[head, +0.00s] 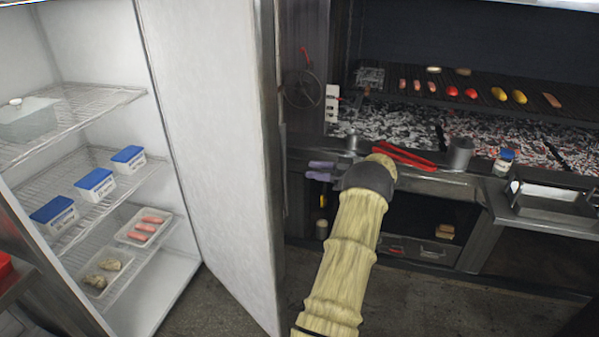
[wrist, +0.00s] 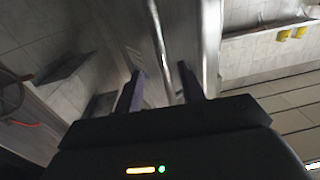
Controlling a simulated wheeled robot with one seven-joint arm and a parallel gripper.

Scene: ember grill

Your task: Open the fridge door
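The fridge door (head: 215,150) stands wide open, its white inner face showing in the head view. The fridge interior (head: 95,60) is exposed on the left. My gripper (head: 312,171) is just right of the door's free edge, its two purple fingers pointing left and spread apart. In the wrist view my gripper (wrist: 160,82) has its fingers on either side of a long metal bar, which looks like the door handle (wrist: 160,45). Gaps show between the bar and the fingers. Whether either finger touches it, I cannot tell.
Wire shelves (head: 85,120) hold blue-lidded tubs (head: 95,184) and a tray of pink pieces (head: 145,225). A grill (head: 470,90) with food over coals and a counter (head: 440,183) with red tongs (head: 405,158) stand right. Dark floor (head: 215,305) lies below the door.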

